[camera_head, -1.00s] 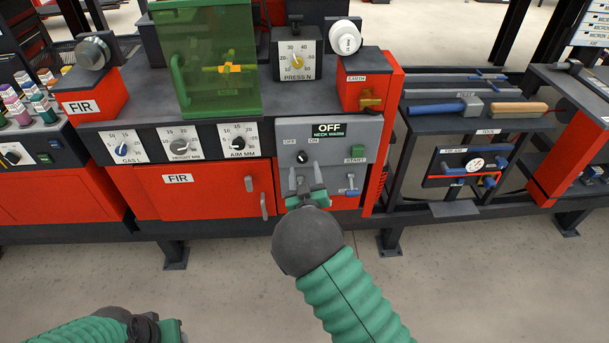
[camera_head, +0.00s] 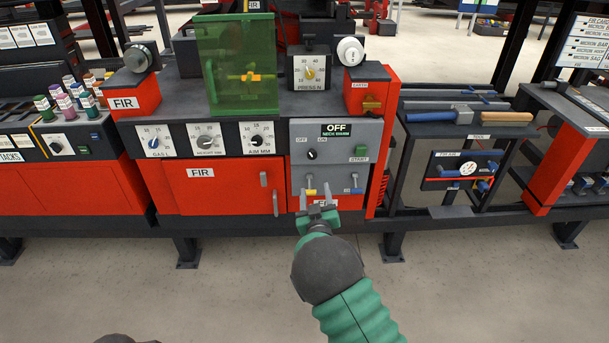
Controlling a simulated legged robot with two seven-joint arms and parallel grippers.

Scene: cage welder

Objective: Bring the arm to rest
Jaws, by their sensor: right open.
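My right gripper (camera_head: 317,199) is in front of the lower part of the grey control panel (camera_head: 337,138). Its two fingers point up and are apart, with nothing between them. The green right arm (camera_head: 357,315) comes in from the bottom right.
The red FIR cabinet (camera_head: 225,188) stands left of the gripper, with handles sticking out. A green see-through guard (camera_head: 238,60) stands above it. A tool stand (camera_head: 470,125) with a hammer (camera_head: 460,113) is on the right. The grey floor (camera_head: 230,290) in front is clear.

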